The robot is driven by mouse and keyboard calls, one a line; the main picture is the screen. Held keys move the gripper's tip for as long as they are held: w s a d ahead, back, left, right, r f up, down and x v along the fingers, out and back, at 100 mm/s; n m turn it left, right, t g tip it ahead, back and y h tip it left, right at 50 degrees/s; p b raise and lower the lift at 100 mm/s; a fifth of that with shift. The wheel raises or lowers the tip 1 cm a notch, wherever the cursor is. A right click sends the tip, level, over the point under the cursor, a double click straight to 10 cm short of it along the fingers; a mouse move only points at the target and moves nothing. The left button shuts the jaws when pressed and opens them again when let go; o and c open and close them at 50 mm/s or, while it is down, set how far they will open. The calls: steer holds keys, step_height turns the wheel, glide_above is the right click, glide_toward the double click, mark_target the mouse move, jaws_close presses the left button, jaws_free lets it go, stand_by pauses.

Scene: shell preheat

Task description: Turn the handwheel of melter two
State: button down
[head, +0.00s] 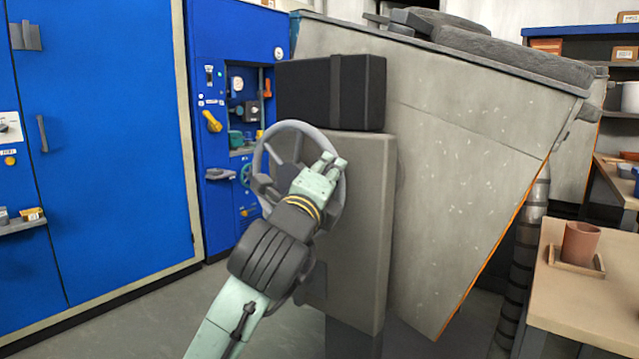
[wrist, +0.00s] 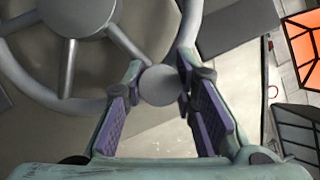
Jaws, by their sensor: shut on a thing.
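The handwheel (head: 291,126) is a grey spoked wheel on the left side of a grey pedestal box (head: 365,240), beside a large tilted grey melter body (head: 470,140). No number marking it as melter two is readable. My gripper (head: 331,163) is at the wheel's right-hand rim. In the wrist view, the wheel's hub (wrist: 74,14) and spokes are at upper left. A round grey knob (wrist: 160,86) at the rim sits between the two purple-padded fingers of my gripper (wrist: 160,72), which is shut on it. My wrist hides part of the wheel's lower side in the head view.
A black box (head: 303,88) sits atop the pedestal. Blue cabinets (head: 110,110) stand at left, with a valve-and-gauge recess (head: 245,105) between. A wooden bench (head: 575,295) at right carries a brown cup (head: 581,243) on a tray. Grey floor shows between cabinets and pedestal.

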mark_target(336, 198)
steer(key=f+m+b, duration=0.2)
steer(key=f+m+h+b, duration=0.1)
steer(key=b, duration=0.1)
steer(key=f+m+h+b, duration=0.1)
steer(key=f+m+b, duration=0.1)
steer(key=shift+s+d+f+m+t, duration=0.25)
steer(key=shift+d+f+m+t, duration=0.05)
steer(key=shift+d+f, duration=0.05)
steer(key=shift+w+a+f+m+h+b, duration=0.15)
steer(key=shift+f+m+h+b, duration=0.55)
steer(key=shift+m, duration=0.4)
steer(key=shift+w+a+f+m+h+b, duration=0.1)
steer(key=shift+a+f+m+h+b, duration=0.1)
steer(key=shift+f+m+h+b, duration=0.6)
steer(key=shift+w+a+f+m+h+b, duration=0.15)
steer(key=shift+f+m+h+b, duration=0.2)
steer(key=shift+m+b, duration=0.75)
steer(key=shift+f+m+g+p, duration=0.1)
steer(key=shift+m+g+p, duration=0.2)
steer(key=shift+m+g, duration=0.1)
steer(key=c, duration=1.3)
jaws_free()
steer(key=shift+w, duration=0.1)
steer(key=shift+a, duration=0.1)
